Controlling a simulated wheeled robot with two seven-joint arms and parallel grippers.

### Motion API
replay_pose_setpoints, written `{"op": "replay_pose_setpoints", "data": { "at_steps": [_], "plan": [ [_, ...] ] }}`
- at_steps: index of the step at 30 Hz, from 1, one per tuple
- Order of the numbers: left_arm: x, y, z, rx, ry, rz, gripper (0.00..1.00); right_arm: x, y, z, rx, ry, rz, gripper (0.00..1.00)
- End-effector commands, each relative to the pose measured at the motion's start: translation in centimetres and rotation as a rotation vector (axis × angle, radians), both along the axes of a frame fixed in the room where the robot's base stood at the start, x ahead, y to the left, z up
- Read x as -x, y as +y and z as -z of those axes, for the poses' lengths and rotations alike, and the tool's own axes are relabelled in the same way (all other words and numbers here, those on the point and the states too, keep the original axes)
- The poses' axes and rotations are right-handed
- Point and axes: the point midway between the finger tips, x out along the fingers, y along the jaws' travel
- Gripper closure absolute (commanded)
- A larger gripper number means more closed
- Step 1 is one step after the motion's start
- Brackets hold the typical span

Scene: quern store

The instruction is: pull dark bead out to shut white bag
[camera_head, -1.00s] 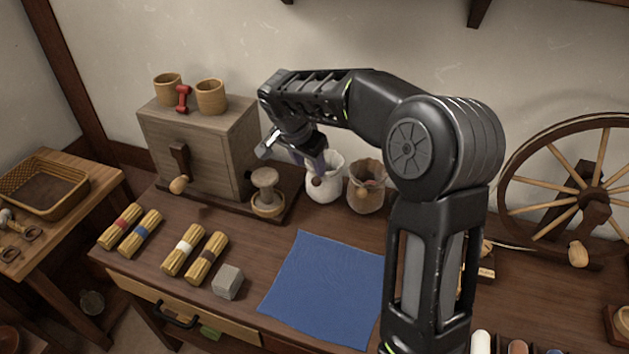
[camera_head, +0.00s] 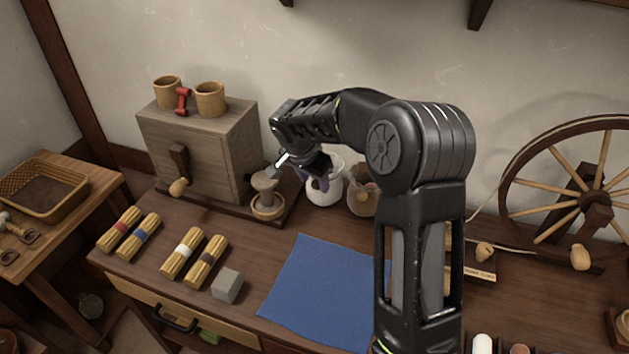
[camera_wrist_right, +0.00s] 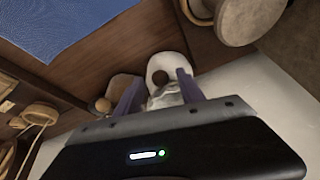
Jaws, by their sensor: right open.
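The white bag (camera_head: 326,192) stands upright on the bench near the wall, partly hidden by my right gripper (camera_head: 308,176). In the right wrist view the white bag (camera_wrist_right: 164,64) shows beyond my right gripper (camera_wrist_right: 158,90), with the dark bead (camera_wrist_right: 158,77) on its near side. The purple fingers are apart, one on each side of the bead in that view. I cannot tell how far the tips are from the bead, and nothing is held. My left gripper is out of view.
A tan bag (camera_head: 361,202) with a lighter bead stands close right of the white bag. A blue cloth (camera_head: 318,290) lies in front. A spinning wheel (camera_head: 590,195) stands at the right.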

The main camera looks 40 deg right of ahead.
Motion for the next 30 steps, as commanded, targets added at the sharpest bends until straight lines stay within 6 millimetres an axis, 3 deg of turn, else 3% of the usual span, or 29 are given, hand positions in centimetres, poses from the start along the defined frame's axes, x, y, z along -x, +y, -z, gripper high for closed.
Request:
{"op": "replay_pose_setpoints", "data": {
  "at_steps": [11, 28, 30],
  "plan": [
    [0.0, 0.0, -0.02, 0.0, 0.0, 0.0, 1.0, -0.18, -0.35, 0.91, 0.0, -0.001, 0.001, 0.54],
    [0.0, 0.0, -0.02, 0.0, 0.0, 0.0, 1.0, -0.17, -0.34, 0.88, 0.0, 0.0, 0.001, 0.99],
    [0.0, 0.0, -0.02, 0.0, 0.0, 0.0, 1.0, -0.17, -0.34, 0.88, 0.0, -0.001, 0.001, 1.0]
  ]
}}
